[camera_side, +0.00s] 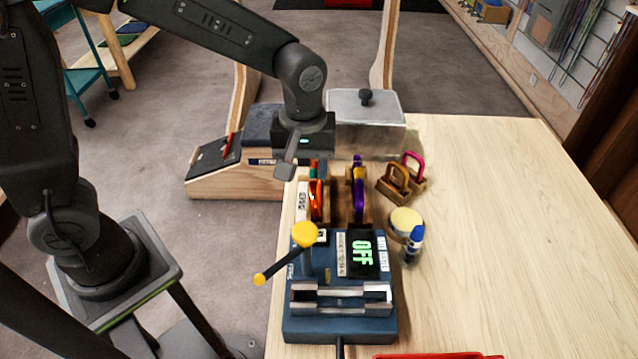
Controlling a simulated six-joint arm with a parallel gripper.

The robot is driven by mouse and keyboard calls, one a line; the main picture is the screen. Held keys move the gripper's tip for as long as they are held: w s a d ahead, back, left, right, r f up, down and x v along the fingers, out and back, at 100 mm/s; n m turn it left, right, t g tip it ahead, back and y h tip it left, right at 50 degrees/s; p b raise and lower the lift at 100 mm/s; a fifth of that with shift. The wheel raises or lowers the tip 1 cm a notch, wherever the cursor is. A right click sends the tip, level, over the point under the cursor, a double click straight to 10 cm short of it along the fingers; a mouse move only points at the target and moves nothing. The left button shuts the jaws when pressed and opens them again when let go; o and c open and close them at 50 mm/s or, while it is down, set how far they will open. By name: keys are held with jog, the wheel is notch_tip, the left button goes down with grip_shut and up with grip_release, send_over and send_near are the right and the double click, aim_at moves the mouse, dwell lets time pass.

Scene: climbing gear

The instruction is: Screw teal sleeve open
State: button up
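An orange carabiner (316,200) stands upright in a wooden holder at the left edge of the table. A small teal-green patch (313,168) shows at its upper end; it is too small to tell whether it is the sleeve or how far it is turned. A purple carabiner (359,195) with a yellow part stands to its right. My gripper (287,163) points down, just left of and above the orange carabiner, apparently not touching it. Only one grey finger shows clearly, so its opening cannot be read.
A blue device (340,325) with an "OFF" display and a yellow-knobbed lever stands in front. Brown and pink carabiners (402,180) in a block, a round yellow-topped item (405,221) and a blue-capped bottle (413,244) stand right. A grey lidded box (367,108) is behind. The table's right side is clear.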

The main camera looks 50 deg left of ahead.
aim_at(314, 173)
jog(key=shift+f, duration=0.15)
jog(key=shift+f, duration=1.2)
jog(key=shift+w+d, duration=0.5)
jog(key=shift+d, duration=0.05)
jog(key=shift+r, duration=1.45)
jog(key=shift+a, duration=0.1)
